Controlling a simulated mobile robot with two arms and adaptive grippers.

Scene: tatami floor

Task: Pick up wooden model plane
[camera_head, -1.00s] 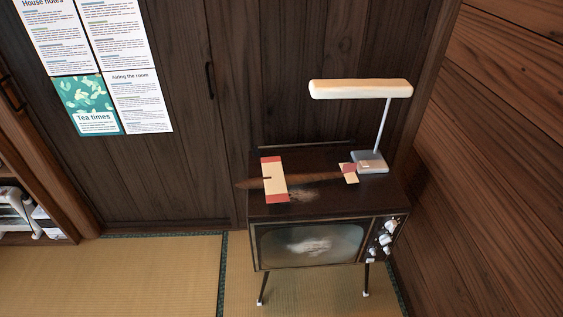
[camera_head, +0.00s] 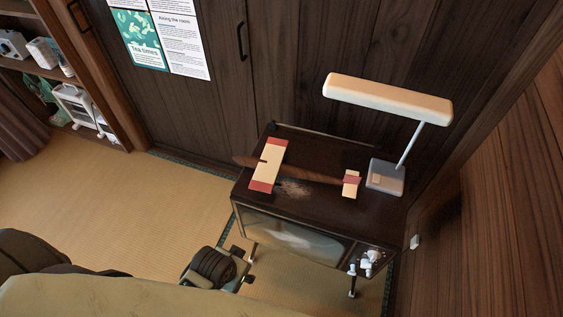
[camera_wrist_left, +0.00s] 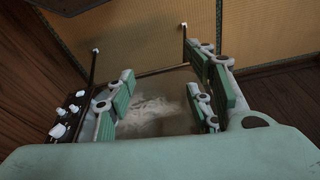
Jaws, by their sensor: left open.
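The wooden model plane (camera_head: 269,168) lies on top of the old television (camera_head: 321,208). It has a brown body, a cream wing with red ends, and a cream and red tail toward the lamp. My left gripper (camera_wrist_left: 162,100) is open in the wrist view, with nothing between its fingers. The television's screen (camera_wrist_left: 160,115) shows beyond the fingers, and the plane is not seen there. In the head view, part of my left arm is low in front of the television, below the plane; its fingertips are not clear. My right gripper is not in view.
A desk lamp (camera_head: 386,178) stands on the television beside the plane's tail, its long shade (camera_head: 388,97) overhanging. Dark wooden panels rise behind and a plank wall stands at right. Shelves with several items are at upper left. Tatami floor (camera_head: 110,205) is open on the left.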

